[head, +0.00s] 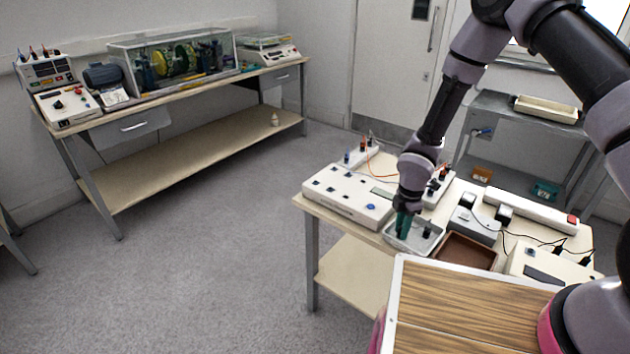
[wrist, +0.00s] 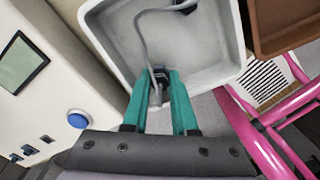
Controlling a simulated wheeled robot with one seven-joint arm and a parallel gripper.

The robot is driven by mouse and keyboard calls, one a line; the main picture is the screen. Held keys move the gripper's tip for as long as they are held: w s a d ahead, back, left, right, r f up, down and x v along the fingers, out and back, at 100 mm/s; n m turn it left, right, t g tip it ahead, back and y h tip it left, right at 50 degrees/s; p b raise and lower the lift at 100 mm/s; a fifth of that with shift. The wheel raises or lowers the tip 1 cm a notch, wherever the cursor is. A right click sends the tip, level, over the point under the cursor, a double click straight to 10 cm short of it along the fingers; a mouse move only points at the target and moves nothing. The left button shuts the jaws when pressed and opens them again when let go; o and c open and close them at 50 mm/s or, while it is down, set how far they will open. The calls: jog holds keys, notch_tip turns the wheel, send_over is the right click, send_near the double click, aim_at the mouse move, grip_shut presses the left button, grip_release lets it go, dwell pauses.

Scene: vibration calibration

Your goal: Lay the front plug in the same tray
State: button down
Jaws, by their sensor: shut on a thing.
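My gripper (wrist: 160,82) has teal fingers shut on a small dark plug (wrist: 158,75) in the wrist view. A grey cable (wrist: 143,28) runs from the plug up across the pale grey tray (wrist: 215,60). The plug is over the tray's near part; I cannot tell whether it touches the floor. In the head view my gripper (head: 403,224) points down at the left part of the same tray (head: 398,243). A small dark item (head: 427,231) shows inside the tray there. The fingers hide most of the held plug.
A brown tray (head: 468,252) stands just right of the grey one. A white instrument box (head: 345,195) with a blue button is close on the left. A grey-white device (head: 473,226) stands behind the brown tray. A wood-topped surface (head: 460,300) is in front.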

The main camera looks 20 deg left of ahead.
jog(key=shift+f, duration=0.35)
dwell(0.4)
jog(key=c, duration=0.6)
grip_release()
jog(key=shift+r, duration=2.5)
jog(key=shift+r, duration=0.1)
